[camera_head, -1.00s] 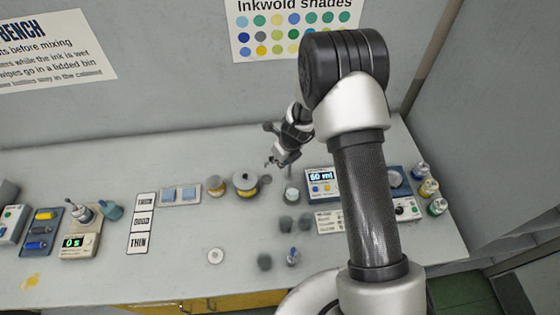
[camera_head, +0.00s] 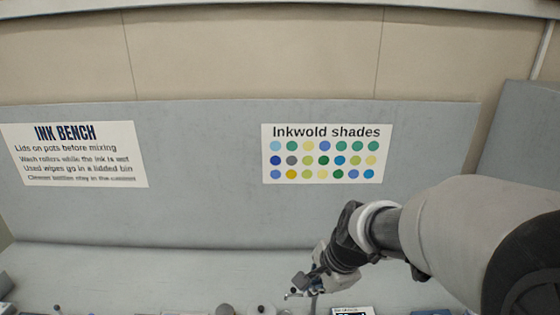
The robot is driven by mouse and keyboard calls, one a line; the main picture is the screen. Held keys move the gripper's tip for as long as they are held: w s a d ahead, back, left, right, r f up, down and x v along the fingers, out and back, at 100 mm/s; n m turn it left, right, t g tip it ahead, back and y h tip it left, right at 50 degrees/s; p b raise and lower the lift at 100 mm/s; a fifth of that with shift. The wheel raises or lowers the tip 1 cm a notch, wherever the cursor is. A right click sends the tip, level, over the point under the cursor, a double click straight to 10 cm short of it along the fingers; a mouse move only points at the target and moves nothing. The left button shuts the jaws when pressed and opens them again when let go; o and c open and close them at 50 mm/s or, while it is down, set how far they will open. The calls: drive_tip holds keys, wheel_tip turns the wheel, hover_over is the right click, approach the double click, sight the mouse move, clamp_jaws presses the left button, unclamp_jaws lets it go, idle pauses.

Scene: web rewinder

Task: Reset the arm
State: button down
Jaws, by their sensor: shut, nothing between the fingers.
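My arm comes in from the lower right of the head view and reaches toward the bench. My gripper (camera_head: 303,289) is near the bottom of the picture, low in front of the back panel. Its fingers are small in view and look shut, with nothing held. The grey bench top (camera_head: 130,272) lies below and behind it. Parts of my gripper and the bench under it are cut off or hidden by the frame's lower edge.
A grey back panel (camera_head: 205,205) carries the Ink Bench sign (camera_head: 75,155) and the Inkwold shades chart (camera_head: 325,153). Tops of small items line the bottom edge, including a device (camera_head: 352,311) close right of my gripper. A grey side panel (camera_head: 525,165) stands at right.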

drive_tip(key=s+d+f+n+h+b, duration=0.1)
drive_tip(key=s+d+n+b, duration=0.2)
drive_tip(key=s+n, duration=0.4)
drive_tip(key=s+d+f+n+h+b, duration=0.1)
drive_tip(key=s+d+n+b, duration=0.2)
drive_tip(key=s, duration=1.1)
drive_tip(key=n+b, duration=0.3)
drive_tip(key=n, duration=0.1)
drive_tip(key=shift+s+d+f+t+b, duration=0.15)
drive_tip(key=shift+s+f+t+b, duration=0.15)
drive_tip(key=shift+s+f+t, duration=0.1)
